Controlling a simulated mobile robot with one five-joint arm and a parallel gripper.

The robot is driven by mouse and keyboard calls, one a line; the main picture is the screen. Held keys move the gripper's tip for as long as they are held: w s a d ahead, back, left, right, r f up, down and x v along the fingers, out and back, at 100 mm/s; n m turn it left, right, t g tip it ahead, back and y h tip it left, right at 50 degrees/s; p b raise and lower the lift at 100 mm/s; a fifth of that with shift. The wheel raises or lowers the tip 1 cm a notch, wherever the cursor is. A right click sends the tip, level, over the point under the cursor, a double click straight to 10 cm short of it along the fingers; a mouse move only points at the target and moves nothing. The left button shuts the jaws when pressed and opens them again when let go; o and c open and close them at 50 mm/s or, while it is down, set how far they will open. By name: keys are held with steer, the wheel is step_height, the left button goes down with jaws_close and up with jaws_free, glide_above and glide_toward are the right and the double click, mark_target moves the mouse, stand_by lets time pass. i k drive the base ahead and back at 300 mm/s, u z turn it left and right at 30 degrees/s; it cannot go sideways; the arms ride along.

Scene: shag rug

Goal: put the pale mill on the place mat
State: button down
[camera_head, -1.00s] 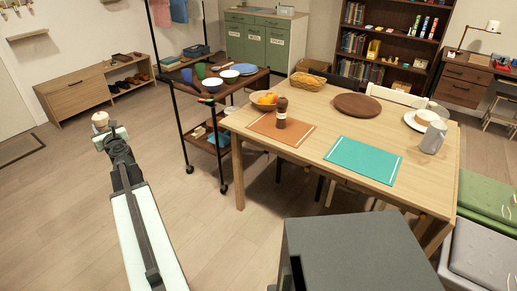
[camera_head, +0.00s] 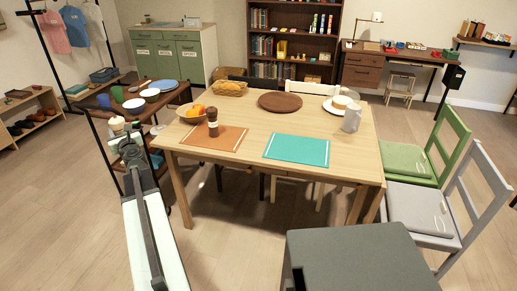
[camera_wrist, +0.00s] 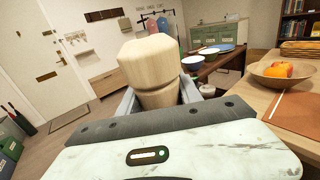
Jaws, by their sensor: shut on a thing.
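My gripper (camera_head: 125,139) is shut on the pale mill (camera_wrist: 152,75), a light wooden piece with a rounded top that fills the middle of the wrist view. In the head view the pale mill (camera_head: 117,124) shows small at the end of my arm, in front of the dark cart and left of the table. Two flat mats lie on the table: an orange-brown place mat (camera_head: 228,139) at the left with a dark brown mill (camera_head: 213,122) standing on its far edge, and a teal place mat (camera_head: 297,150) to its right. The mill's base is hidden in the jaws.
The wooden table (camera_head: 245,112) also holds a fruit bowl (camera_head: 191,113), a bread basket (camera_head: 230,89), a round brown mat (camera_head: 280,102), a plate and a grey jug (camera_head: 351,118). The cart (camera_head: 174,99) carries bowls and cups. Chairs stand at the right.

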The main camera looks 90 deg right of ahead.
mark_target(298, 148)
steer(key=z, duration=1.75)
steer(key=i, duration=1.7)
steer(key=z, duration=0.05)
